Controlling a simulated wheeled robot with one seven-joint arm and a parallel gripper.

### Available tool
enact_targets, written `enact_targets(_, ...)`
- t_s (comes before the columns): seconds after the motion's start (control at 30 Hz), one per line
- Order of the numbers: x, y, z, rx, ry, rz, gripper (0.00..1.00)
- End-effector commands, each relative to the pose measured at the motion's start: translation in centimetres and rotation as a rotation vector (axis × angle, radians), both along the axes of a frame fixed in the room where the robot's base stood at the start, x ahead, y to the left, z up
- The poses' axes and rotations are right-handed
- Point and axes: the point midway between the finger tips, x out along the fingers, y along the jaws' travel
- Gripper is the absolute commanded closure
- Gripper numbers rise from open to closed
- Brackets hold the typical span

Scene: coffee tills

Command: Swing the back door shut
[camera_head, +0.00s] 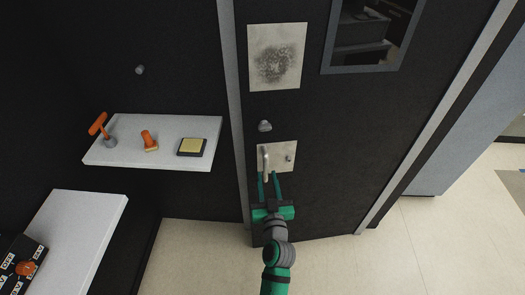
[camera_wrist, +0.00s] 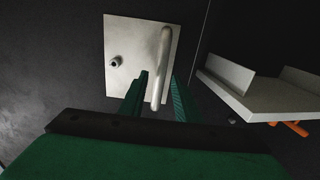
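The back door (camera_head: 335,150) is a black panel with a framed window (camera_head: 375,30) at the top, standing between two grey strips. I cannot tell exactly how far it stands ajar. Low on its left side is a pale metal plate (camera_head: 287,147) with an upright bar handle (camera_head: 265,164) and a small knob. My gripper (camera_head: 269,180) is at the handle's lower end. In the wrist view its two green fingers (camera_wrist: 159,78) are apart, one on each side of the handle (camera_wrist: 161,60), with gaps showing. The gripper is open around the handle, not clamped on it.
A white shelf (camera_head: 110,157) left of the door holds an orange-handled tamper, a stamp and a yellow-topped pad. A lower white counter (camera_head: 85,215) carries a dial box (camera_head: 18,262). A scuffed plate (camera_head: 275,57) is above the handle. Pale floor (camera_head: 420,250) is clear at right.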

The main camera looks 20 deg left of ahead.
Motion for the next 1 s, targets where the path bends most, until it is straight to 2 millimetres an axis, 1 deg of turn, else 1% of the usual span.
enact_targets(0.03,0.7,0.3,0.1,0.0,-0.001,0.0,0.7)
enact_targets(0.2,2.6,1.3,0.1,0.0,-0.001,0.0,0.7)
enact_targets(0.27,2.4,1.1,0.0,0.0,0.0,-0.001,0.85)
enact_targets(0.3,2.3,1.1,0.0,0.0,0.0,-0.001,0.94)
enact_targets(0.33,2.3,1.1,0.0,0.0,0.0,-0.001,1.0)
enact_targets(0.47,2.3,1.1,0.0,0.0,0.0,0.0,1.0)
enact_targets(0.57,2.7,1.3,0.0,0.0,0.0,0.0,1.0)
enact_targets(1.0,6.5,2.9,0.0,0.0,0.0,-0.003,1.0)
